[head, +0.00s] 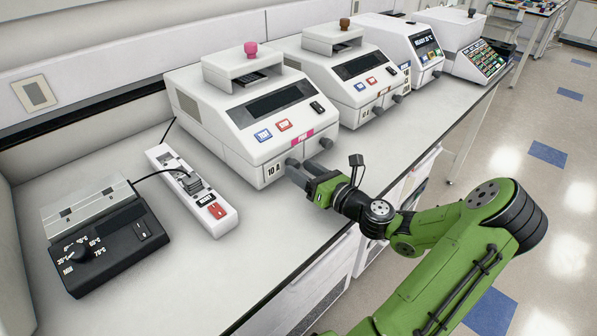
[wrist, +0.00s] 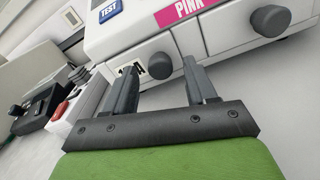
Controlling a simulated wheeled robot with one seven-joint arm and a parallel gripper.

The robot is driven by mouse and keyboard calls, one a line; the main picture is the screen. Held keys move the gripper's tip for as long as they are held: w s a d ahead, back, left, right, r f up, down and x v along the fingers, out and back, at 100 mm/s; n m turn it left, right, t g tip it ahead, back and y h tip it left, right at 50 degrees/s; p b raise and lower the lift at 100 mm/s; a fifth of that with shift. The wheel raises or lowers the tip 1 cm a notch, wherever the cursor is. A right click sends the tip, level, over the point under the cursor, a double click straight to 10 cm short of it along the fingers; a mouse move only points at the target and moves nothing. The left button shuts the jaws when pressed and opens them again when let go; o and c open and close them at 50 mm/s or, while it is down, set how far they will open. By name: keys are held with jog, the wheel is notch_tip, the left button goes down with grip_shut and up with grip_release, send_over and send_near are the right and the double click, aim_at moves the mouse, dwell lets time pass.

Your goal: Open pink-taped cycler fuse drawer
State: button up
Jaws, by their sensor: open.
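The pink-taped cycler (head: 255,110) is a white box with a pink knob on its lid and a dark display. Its pink tape (head: 302,137) reads PINK; the tape also shows in the wrist view (wrist: 190,10). Below it are two dark round knobs, the left (wrist: 160,65) and the right (wrist: 271,20). A 10 A label (head: 273,170) is left of the left knob. My gripper (head: 302,168) is open at the cycler's lower front; in the wrist view its fingers (wrist: 160,82) point at the left knob, one on each side. I cannot tell whether they touch it. No open drawer shows.
A power strip (head: 190,190) and a black heater block (head: 95,235) stand left of the cycler. A brown-knobbed cycler (head: 350,70) and other white instruments stand to the right. The bench (head: 200,285) is clear in front, ending at its front edge.

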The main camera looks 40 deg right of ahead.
jog(key=shift+w, duration=1.05)
grip_shut()
